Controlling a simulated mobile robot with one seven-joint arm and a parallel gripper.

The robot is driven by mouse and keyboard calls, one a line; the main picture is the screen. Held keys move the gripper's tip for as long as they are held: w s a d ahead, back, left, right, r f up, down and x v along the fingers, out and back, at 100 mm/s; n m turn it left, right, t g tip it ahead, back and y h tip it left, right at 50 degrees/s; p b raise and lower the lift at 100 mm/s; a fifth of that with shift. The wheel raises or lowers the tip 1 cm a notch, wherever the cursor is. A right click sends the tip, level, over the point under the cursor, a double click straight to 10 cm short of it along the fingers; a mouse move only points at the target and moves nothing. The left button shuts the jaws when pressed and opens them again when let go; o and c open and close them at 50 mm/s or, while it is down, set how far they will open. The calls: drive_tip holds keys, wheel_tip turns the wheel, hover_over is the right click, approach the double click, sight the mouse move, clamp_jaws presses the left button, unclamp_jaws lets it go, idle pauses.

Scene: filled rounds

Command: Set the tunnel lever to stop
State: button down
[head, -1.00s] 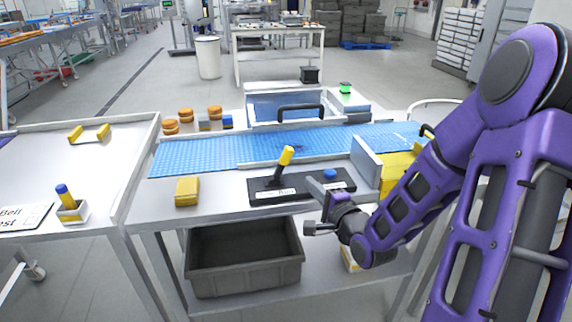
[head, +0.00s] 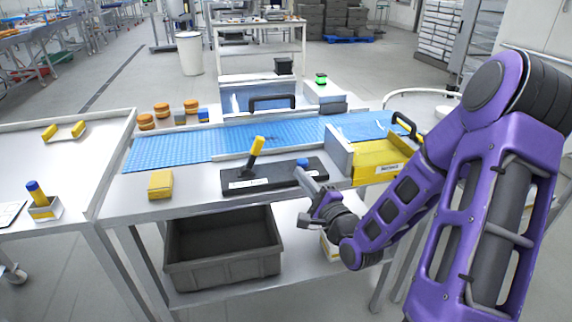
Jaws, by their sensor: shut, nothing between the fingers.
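The tunnel lever (head: 256,147) has a yellow grip on a dark stalk. It rises from a black base plate (head: 283,172) on the front of the table and leans to the right. White labels on the plate's front edge are too small to read. A blue button (head: 302,162) sits at the plate's right part. My gripper (head: 304,196) is shut and empty, in front of and to the right of the lever, apart from it, near the table's front edge.
The blue conveyor belt (head: 180,149) runs behind the lever. A yellow box (head: 377,165) stands to the right, beside a grey upright panel. A yellow block (head: 160,184) lies to the left. A grey bin (head: 222,250) sits on the lower shelf.

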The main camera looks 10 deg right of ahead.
sight(254, 155)
drive_tip(key=x, duration=0.8)
drive_tip(key=shift+w+a, duration=0.15)
drive_tip(key=shift+w, duration=0.15)
drive_tip(key=a, duration=0.1)
drive_tip(key=a+r, duration=0.1)
drive_tip(key=a, duration=0.1)
drive_tip(key=shift+w+r, duration=0.15)
drive_tip(key=shift+w, duration=0.1)
drive_tip(key=shift+a+r, duration=0.2)
drive_tip(key=shift+a, duration=0.15)
drive_tip(key=shift+r, duration=0.1)
drive_tip(key=shift+a+r+n, duration=0.1)
drive_tip(key=shift+a+n, duration=0.15)
drive_tip(key=shift+n, duration=0.15)
